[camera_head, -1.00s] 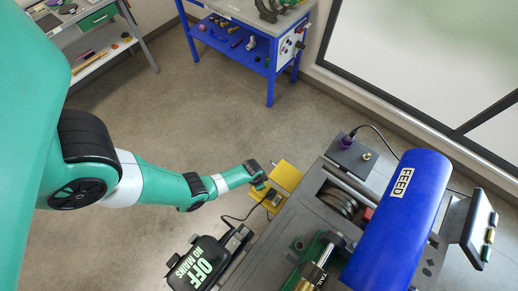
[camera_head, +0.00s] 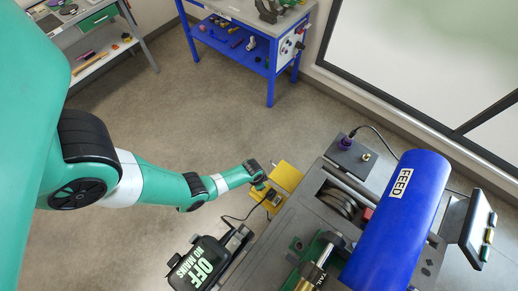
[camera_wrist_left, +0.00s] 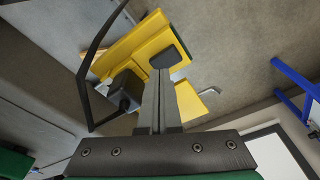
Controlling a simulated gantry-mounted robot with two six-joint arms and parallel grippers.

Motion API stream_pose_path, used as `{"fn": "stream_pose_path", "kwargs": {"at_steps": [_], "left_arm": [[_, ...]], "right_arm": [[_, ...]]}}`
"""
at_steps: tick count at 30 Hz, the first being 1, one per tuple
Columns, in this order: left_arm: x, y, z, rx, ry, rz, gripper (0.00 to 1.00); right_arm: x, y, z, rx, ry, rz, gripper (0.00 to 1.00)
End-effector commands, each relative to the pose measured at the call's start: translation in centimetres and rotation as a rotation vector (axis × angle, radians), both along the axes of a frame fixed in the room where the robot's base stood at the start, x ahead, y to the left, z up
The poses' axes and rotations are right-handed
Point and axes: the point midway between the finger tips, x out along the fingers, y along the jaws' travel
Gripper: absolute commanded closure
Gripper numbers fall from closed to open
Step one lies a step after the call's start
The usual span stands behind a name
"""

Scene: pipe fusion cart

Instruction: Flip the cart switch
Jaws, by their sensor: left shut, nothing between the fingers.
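A yellow box (camera_head: 267,198) sits at the left edge of the grey cart (camera_head: 262,246), with a small dark part on it. My left gripper (camera_head: 262,184) reaches it from the left. In the left wrist view my left gripper (camera_wrist_left: 168,56) is shut and empty, its tips overlapping the yellow box (camera_wrist_left: 150,38). I cannot tell whether they touch it. A dark block (camera_wrist_left: 126,88) with a black cable is beside the fingers. I cannot clearly make out the switch lever. A black unit (camera_head: 197,262) reads "OFF NO MAINS". My right gripper is not in view.
A blue cylinder (camera_head: 397,215) marked "FEED" lies across the cart. A grey plate (camera_head: 351,157) with a purple fitting is at the cart's far end. A blue workbench (camera_head: 243,40) stands behind. The floor left of the cart is clear.

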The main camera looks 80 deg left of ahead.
Motion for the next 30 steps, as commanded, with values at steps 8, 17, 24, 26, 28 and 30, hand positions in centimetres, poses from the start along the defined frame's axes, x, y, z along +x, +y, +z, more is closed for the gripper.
{"fn": "stream_pose_path", "kwargs": {"at_steps": [8,17,24,26,28,30], "left_arm": [[0.0,0.0,3.2,0.0,0.0,0.0,1.0],[0.0,0.0,5.6,0.0,0.0,0.0,1.0],[0.0,0.0,5.5,0.0,0.0,0.0,1.0],[0.0,0.0,5.5,0.0,0.0,0.0,1.0],[0.0,0.0,5.5,0.0,0.0,0.0,1.0],[0.0,0.0,5.5,0.0,0.0,0.0,1.0]], "right_arm": [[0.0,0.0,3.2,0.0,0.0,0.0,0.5],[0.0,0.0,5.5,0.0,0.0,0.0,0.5],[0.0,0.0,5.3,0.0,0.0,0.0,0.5],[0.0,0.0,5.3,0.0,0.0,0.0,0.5],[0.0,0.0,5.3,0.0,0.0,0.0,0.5],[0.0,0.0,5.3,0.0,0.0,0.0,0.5]]}}
